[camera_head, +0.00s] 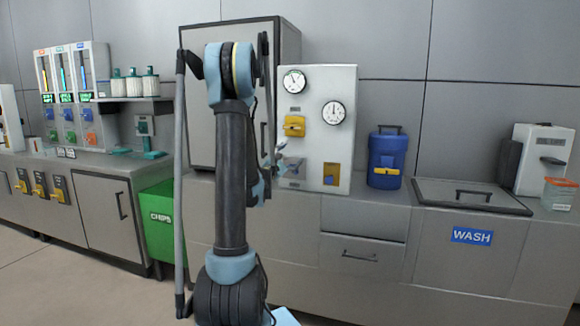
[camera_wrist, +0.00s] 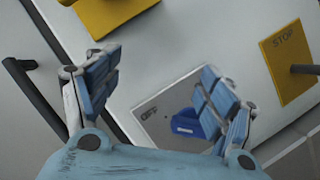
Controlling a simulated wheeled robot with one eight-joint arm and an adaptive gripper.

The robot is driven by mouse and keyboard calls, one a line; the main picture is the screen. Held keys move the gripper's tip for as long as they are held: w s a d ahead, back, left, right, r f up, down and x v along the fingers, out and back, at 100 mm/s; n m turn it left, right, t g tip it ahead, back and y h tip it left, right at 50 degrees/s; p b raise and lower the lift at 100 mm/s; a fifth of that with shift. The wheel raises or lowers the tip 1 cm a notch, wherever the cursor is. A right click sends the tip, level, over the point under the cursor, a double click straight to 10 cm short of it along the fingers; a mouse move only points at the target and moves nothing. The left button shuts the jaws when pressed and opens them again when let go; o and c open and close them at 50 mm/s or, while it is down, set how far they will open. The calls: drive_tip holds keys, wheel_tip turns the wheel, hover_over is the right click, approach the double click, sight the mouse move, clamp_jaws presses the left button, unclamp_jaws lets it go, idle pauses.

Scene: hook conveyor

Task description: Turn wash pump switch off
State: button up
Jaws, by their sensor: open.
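A pale control panel (camera_head: 344,95) stands on the counter, in the middle of the head view. A blue switch knob (camera_wrist: 186,123) sits on a grey plate (camera_wrist: 150,112) with a marking that looks like OFF, in the wrist view. No wash pump name is readable. My gripper (camera_head: 281,160) is at the panel's lower left and hides much of that plate in the head view. In the wrist view my gripper (camera_wrist: 160,95) has its fingers spread and empty. The knob shows between them, close beside the right finger; contact cannot be told.
A yellow STOP plate (camera_wrist: 285,62) with a dark handle is right of the knob. A yellow switch (camera_head: 294,126) is higher on the panel, below two gauges. A blue canister (camera_head: 387,158) and the WASH lid (camera_head: 440,194) are to the right; a grey cabinet (camera_head: 290,50) is behind.

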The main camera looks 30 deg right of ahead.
drive_tip(key=shift+d+r, duration=0.1)
drive_tip(key=shift+r, duration=1)
drive_tip(key=shift+s+a+r+m+g, duration=0.15)
drive_tip(key=shift+s+a+m+g, duration=0.15)
drive_tip(key=shift+a+m, duration=0.1)
drive_tip(key=s+a+f+m+g+y, duration=0.2)
drive_tip(key=s+a+f+m+y, duration=0.2)
drive_tip(key=a, duration=1.1)
drive_tip(key=s+a+f+m+g+y, duration=0.2)
drive_tip(key=s+a+f+m+y, duration=0.2)
drive_tip(key=s+a+f+y, duration=0.4)
drive_tip(key=s+a+f+m+g+y, duration=0.2)
drive_tip(key=s+a+f+m+y, duration=0.2)
drive_tip(key=s+a+f+y, duration=0.3)
drive_tip(key=s+a+f, duration=0.2)
drive_tip(key=s+a, duration=0.4)
drive_tip(key=a, duration=0.1)
drive_tip(key=s+a+f, duration=0.3)
drive_tip(key=s+a, duration=0.3)
drive_tip(key=a, duration=0.2)
drive_tip(key=shift+f+m, duration=0.15)
drive_tip(key=shift+m, duration=0.15)
